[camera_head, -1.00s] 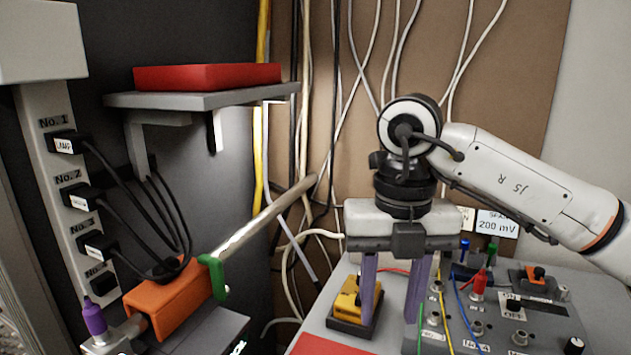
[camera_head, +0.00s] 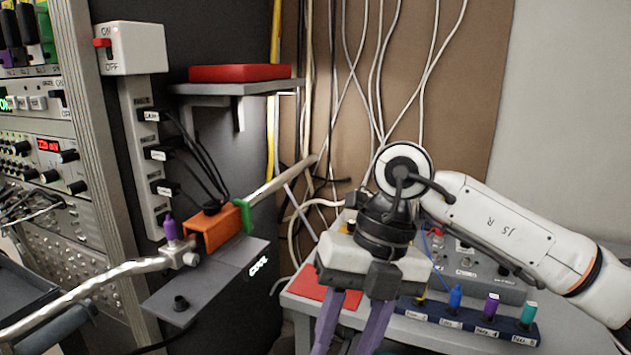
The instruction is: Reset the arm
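My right arm comes in from the right, and its gripper (camera_head: 347,345) hangs downward over the front edge of the grey table. Its two purple fingers stand a little apart, and I see nothing between them. The fingertips run to the bottom edge of the picture. My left gripper does not show.
A grey panel box (camera_head: 480,262) and a dark blue strip with coloured plugs (camera_head: 470,322) stand on the table (camera_head: 425,345). A red mat (camera_head: 318,291) lies left of the gripper. An orange block (camera_head: 213,230) on a metal tube, a red-topped shelf (camera_head: 235,88) and an instrument rack (camera_head: 40,150) stand left.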

